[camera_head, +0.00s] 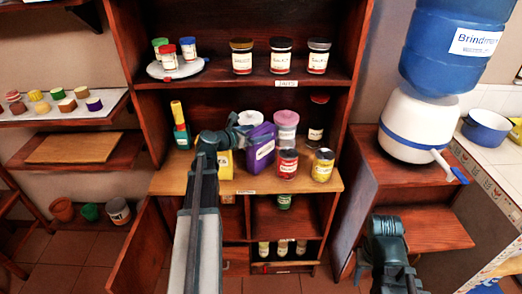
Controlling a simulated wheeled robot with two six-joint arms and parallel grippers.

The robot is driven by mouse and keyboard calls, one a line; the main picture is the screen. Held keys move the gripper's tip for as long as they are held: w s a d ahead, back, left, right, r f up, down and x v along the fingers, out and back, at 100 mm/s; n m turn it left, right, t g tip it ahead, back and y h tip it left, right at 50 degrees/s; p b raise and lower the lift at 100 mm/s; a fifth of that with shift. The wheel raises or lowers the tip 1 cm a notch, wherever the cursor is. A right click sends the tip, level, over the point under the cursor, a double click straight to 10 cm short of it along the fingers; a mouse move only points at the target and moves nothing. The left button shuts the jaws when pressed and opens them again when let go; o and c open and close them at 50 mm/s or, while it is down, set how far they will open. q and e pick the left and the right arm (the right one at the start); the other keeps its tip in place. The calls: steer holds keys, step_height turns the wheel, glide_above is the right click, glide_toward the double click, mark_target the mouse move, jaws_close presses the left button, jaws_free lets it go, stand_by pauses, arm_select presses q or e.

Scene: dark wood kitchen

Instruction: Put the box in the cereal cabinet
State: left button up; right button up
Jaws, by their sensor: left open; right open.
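A yellow box-like item (225,164) stands on the wooden counter of the dark wood cabinet, partly hidden by my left arm. A purple container (261,150) with a white label stands to its right. I cannot tell which one the task calls the box. My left gripper (226,133) is open, reaching over the counter beside these two; its fingertips are hard to make out. My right gripper (386,226) is open and empty at lower right, in front of the side stand. The lower cabinet (262,218) has open compartments; its cereal label is not legible.
An open door (143,252) juts out at lower left. A water dispenser (420,125) stands on the right stand. Lower compartments hold several small jars.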

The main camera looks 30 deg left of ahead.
arm_select(q)
steer(key=x, duration=0.3)
steer(key=shift+b, duration=0.3)
steer(key=shift+s, duration=0.15)
steer(key=shift+r, duration=0.1)
steer(key=shift+c, duration=0.3)
jaws_close()
